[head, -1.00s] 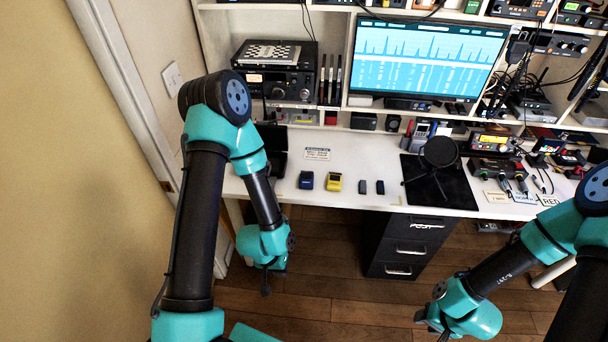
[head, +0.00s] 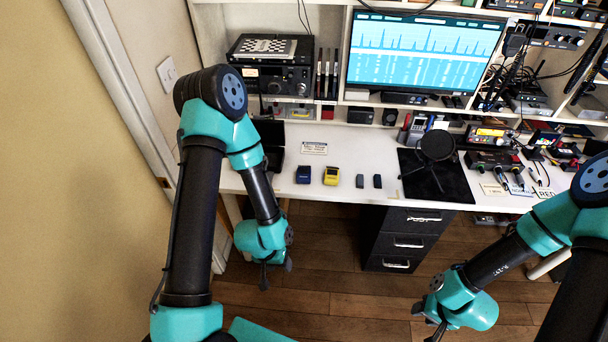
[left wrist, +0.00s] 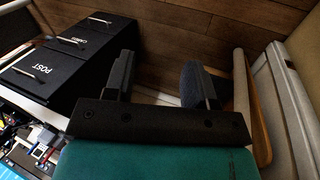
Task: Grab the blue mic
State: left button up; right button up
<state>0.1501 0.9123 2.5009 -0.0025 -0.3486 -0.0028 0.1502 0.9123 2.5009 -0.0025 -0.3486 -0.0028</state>
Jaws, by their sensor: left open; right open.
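A small blue block-shaped item (head: 303,174), which looks like the blue mic, lies near the front edge of the white desk, just left of a similar yellow item (head: 331,176). My left gripper (head: 276,275) hangs in front of the desk, below its top and apart from the blue item. It is open and empty; its two spread fingers also show in the left wrist view (left wrist: 160,78), over the floor. My right gripper (head: 428,322) is low at the right, open, far from the blue item. The blue item is not seen in the left wrist view.
A round black object on a stand (head: 436,150) is on a black mat (head: 455,186). Black drawers (head: 408,240) stand under the desk; a monitor (head: 424,50) is behind. The desk behind the blue item is mostly clear.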

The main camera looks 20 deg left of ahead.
pick_arm(q)
jog(key=o, duration=0.6)
jog(key=shift+o, duration=0.2)
jog(key=w+r, duration=0.3)
jog(key=w, duration=0.6)
jog(key=w+r, duration=0.3)
jog(key=w, duration=0.7)
jog(key=w+a+r+y, duration=0.2)
jog(key=w+r, duration=0.5)
jog(key=r, duration=0.2)
jog(key=w+a+r+n+y, duration=0.1)
jog(key=w+a+r, duration=0.1)
jog(key=w+r, duration=0.5)
notch_tip(320, 180, up, 3)
jog(key=shift+w+f+n+g+y, duration=0.1)
jog(key=shift+w+n+g+y, duration=0.2)
jog(key=shift+g+y, duration=0.1)
jog(key=shift+s, duration=0.1)
